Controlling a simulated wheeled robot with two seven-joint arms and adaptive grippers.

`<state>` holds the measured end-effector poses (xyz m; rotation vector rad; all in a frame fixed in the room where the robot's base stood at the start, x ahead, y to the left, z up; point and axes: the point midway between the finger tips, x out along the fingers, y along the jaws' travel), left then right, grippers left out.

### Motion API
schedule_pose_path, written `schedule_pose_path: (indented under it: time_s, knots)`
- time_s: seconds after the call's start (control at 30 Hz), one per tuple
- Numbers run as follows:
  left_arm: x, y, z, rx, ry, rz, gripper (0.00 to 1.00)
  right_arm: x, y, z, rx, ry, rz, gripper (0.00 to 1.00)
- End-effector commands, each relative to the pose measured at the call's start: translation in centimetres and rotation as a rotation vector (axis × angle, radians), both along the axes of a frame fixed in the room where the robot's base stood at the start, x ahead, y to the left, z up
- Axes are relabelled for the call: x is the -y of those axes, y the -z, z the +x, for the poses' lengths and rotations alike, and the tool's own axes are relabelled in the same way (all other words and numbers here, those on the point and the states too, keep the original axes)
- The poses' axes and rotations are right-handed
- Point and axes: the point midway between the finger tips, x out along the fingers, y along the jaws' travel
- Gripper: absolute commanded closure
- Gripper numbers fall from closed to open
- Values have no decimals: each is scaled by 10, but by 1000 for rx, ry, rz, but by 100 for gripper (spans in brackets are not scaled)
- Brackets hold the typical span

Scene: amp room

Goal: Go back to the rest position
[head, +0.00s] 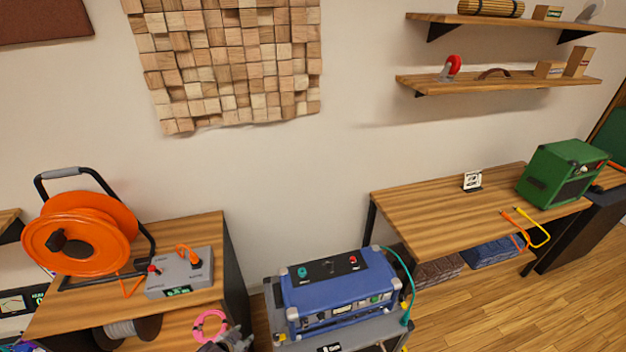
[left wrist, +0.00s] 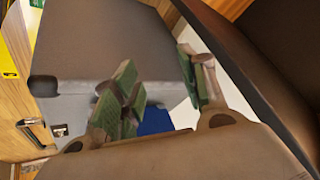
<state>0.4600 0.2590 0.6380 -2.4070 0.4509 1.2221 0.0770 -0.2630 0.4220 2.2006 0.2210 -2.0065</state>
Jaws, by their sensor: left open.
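My left gripper (head: 232,342) shows only in part at the bottom edge of the head view, between the wooden cabinet on the left and the blue amp unit (head: 335,290). In the left wrist view its two fingers with green pads stand apart, and the gap between them (left wrist: 162,85) holds nothing that I can see. A grey surface (left wrist: 90,45) lies beyond the fingers, with a small blue patch (left wrist: 155,122) behind them. My right gripper is in neither view.
A pink ring (head: 210,326) is close beside my left gripper. The wooden cabinet (head: 205,235) holds an orange cable reel (head: 100,225) and a grey box (head: 180,275). The blue unit stands on a grey cart (head: 345,335). A wooden bench (head: 425,210) with a green amp (head: 563,172) is at right.

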Motion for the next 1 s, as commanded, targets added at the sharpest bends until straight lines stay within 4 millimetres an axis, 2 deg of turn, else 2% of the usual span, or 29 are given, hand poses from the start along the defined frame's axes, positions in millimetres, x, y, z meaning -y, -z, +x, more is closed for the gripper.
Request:
schedule_pose_path:
  time_s: [0.03, 0.27, 0.47, 0.67, 0.77, 1.0]
  knots:
    - [-8, 12, -6, -8, -8, 8, 57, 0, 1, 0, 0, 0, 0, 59]
    - [-46, 61, -39, -44, -44, 46, 57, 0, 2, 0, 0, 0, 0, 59]
    - [-72, 105, -84, -101, -86, 68, 57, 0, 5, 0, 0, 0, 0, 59]
    - [-88, 149, -145, -185, -141, 79, 57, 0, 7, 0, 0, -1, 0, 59]
    - [-91, 169, -182, -239, -173, 83, 57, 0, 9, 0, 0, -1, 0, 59]
    - [-83, 209, -272, -377, -243, 77, 57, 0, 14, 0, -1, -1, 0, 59]
